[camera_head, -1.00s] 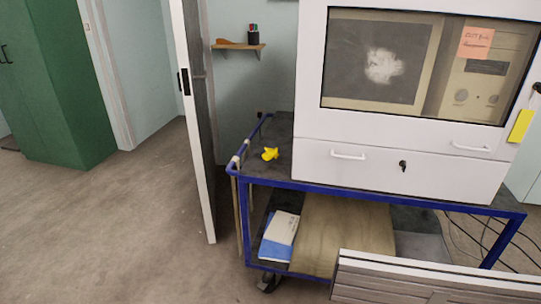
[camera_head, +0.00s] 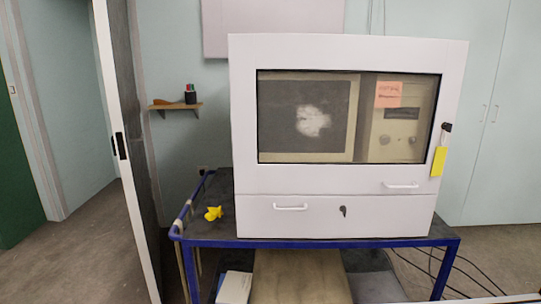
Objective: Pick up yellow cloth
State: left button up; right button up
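A small crumpled yellow cloth (camera_head: 213,214) lies on the dark top of the blue-framed cart (camera_head: 222,230), near its left end. It sits just left of the white cabinet (camera_head: 335,215). Neither of my grippers shows in the head view.
The white cabinet with a window fills most of the cart top. A yellow tag (camera_head: 438,161) hangs at its right side. An open door (camera_head: 125,150) stands left of the cart. A small wall shelf (camera_head: 175,106) holds a pen cup. Cables (camera_head: 450,272) lie at lower right.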

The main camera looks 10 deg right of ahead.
aim_at(215, 212)
jog(key=u, duration=0.7)
jog(key=k, duration=0.95)
jog(key=u, duration=1.6)
jog(key=i, duration=0.25)
jog(key=z, duration=0.85)
jog(key=i, duration=2.3)
jog(key=z, duration=1.9)
jog(key=i, duration=1.1)
jog(key=z, duration=1.05)
